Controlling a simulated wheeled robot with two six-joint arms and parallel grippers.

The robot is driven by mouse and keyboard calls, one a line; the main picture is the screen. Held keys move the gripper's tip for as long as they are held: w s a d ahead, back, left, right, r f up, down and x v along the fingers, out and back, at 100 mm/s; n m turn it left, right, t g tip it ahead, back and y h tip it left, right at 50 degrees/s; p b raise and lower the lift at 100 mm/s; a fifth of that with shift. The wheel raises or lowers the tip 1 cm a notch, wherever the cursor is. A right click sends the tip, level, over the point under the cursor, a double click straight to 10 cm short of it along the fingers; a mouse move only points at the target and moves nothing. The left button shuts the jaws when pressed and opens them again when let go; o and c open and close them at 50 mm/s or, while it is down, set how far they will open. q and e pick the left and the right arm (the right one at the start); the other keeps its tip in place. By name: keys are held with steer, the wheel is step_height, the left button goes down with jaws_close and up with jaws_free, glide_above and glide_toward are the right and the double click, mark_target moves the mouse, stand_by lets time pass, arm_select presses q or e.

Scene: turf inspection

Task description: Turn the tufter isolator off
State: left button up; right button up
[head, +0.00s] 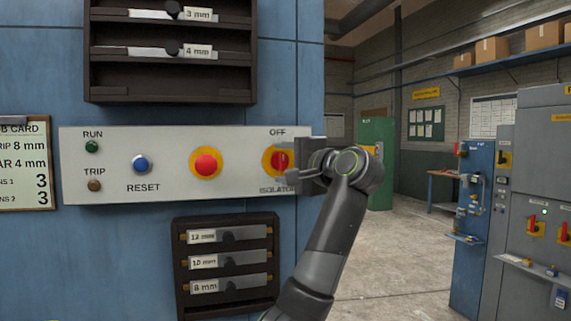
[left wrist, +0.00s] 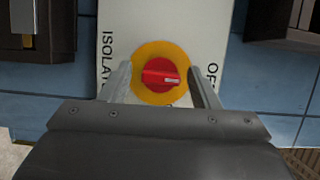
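The isolator knob (head: 280,160) is red on a yellow disc at the right end of the pale control panel (head: 240,187). The OFF label is above it and the ISOLATOR label below. In the left wrist view the knob (left wrist: 162,76) has its bar level, with its pale mark on the side of the OFF lettering. This matches an upright bar in the head view. My left gripper (head: 292,164) is at the knob from the right. Its fingers (left wrist: 161,82) are apart, one on each side of the knob; contact cannot be told. My right gripper is not in view.
A red stop button (head: 206,164), a blue RESET button (head: 141,164) and two lamps share the panel. Dark racks stand above (head: 170,75) and below (head: 183,292) it. Open floor (head: 400,260) and grey cabinets (head: 545,180) lie to the right.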

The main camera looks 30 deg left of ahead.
arm_select(q)
steer(key=shift+d, duration=0.1)
steer(key=shift+s+d, duration=0.15)
steer(key=shift+d, duration=0.15)
steer(key=b+v, duration=0.4)
steer(key=v, duration=1.2)
steer(key=shift+d+b, duration=0.3)
